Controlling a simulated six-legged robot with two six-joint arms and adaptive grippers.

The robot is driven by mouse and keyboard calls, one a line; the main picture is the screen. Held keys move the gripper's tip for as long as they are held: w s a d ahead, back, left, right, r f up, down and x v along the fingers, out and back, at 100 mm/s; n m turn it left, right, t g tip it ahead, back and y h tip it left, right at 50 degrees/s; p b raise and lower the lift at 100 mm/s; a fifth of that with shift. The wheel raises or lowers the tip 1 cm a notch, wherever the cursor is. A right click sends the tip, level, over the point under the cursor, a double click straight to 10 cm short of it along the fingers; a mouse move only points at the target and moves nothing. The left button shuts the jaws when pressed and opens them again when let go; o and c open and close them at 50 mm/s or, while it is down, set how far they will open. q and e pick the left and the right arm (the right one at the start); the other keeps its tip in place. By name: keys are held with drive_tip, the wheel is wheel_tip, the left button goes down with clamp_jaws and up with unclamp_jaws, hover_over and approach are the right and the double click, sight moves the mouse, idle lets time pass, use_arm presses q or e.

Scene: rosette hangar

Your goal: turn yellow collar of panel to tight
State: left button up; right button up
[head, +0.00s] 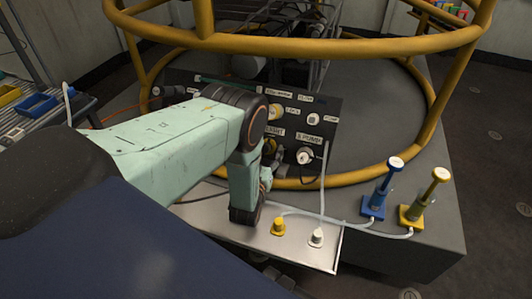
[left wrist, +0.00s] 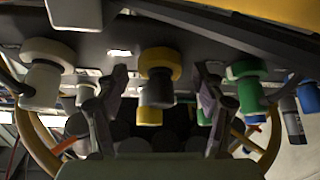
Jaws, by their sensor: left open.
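The dark panel (head: 325,118) stands inside the yellow ring rail, with several labelled fittings on its face. In the head view a yellow fitting (head: 277,112) shows beside my arm, and more yellow shows lower, partly hidden by it. In the left wrist view a yellow collar (left wrist: 160,60) sits around a grey fitting, between a white collar (left wrist: 45,55) and a green collar (left wrist: 245,68). My left gripper (left wrist: 160,88) is open, with one finger on each side of the yellow collar's fitting. I cannot tell whether they touch. In the head view its fingers are mostly hidden at the panel. My right gripper is not in view.
A silver shelf (head: 215,225) below the panel holds a yellow plug (head: 278,227) and a white plug (head: 316,238) with hoses. A blue pump (head: 375,205) and a yellow pump (head: 413,214) stand at right. Yellow rails (head: 437,110) curve around the panel.

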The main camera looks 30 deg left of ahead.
use_arm(q)
drive_tip(key=c, duration=1.1)
drive_tip(key=shift+c, duration=0.2)
